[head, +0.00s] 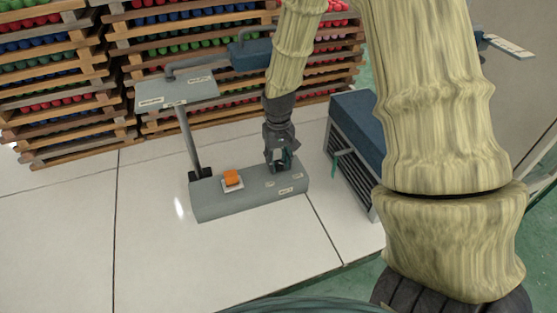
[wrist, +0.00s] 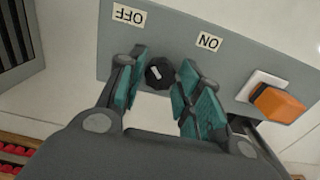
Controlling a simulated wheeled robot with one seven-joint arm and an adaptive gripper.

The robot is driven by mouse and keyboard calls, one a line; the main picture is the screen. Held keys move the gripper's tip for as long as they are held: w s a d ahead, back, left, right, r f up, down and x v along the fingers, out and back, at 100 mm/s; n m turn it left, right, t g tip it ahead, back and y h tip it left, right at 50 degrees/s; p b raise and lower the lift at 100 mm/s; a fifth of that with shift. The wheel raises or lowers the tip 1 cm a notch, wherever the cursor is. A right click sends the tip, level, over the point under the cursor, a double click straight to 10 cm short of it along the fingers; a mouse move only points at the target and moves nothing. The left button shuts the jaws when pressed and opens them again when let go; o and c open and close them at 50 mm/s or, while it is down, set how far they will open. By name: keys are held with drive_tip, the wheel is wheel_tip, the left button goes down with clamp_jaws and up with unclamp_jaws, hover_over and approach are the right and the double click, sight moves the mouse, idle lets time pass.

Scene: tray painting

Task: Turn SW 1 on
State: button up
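A black round knob (wrist: 159,72) with a white mark sits on a grey panel (wrist: 185,22), between an OFF label (wrist: 129,14) and an ON label (wrist: 207,42). No SW 1 lettering is readable. My gripper (wrist: 163,88) has its teal-padded fingers apart, one on each side of the knob; I cannot tell if they touch it. In the head view my gripper (head: 279,165) reaches down to the right part of the grey box (head: 215,208) and hides the knob. Which way the white mark points is unclear.
An orange switch (head: 232,177) on a white plate is left of my gripper on the box; it also shows in the wrist view (wrist: 277,103). A post with a grey plate (head: 177,92) rises behind. A blue-topped bench (head: 358,128) stands close right. Racks of coloured items fill the back.

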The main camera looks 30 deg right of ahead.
drive_tip(key=c, duration=0.4)
drive_tip(key=shift+c, duration=0.2)
drive_tip(key=shift+m, duration=0.3)
drive_tip(key=m+p, duration=0.2)
drive_tip(key=shift+r+m, duration=0.15)
drive_tip(key=shift+m, duration=0.15)
drive_tip(key=m+p, duration=0.2)
drive_tip(key=m, duration=0.2)
drive_tip(key=shift+m, duration=0.3)
drive_tip(key=m+p, duration=0.2)
drive_tip(key=m, duration=0.3)
drive_tip(key=shift+p, duration=0.35)
drive_tip(key=shift+w+m+p, duration=0.1)
drive_tip(key=shift+m+p, duration=0.95)
drive_tip(key=shift+m, duration=1.45)
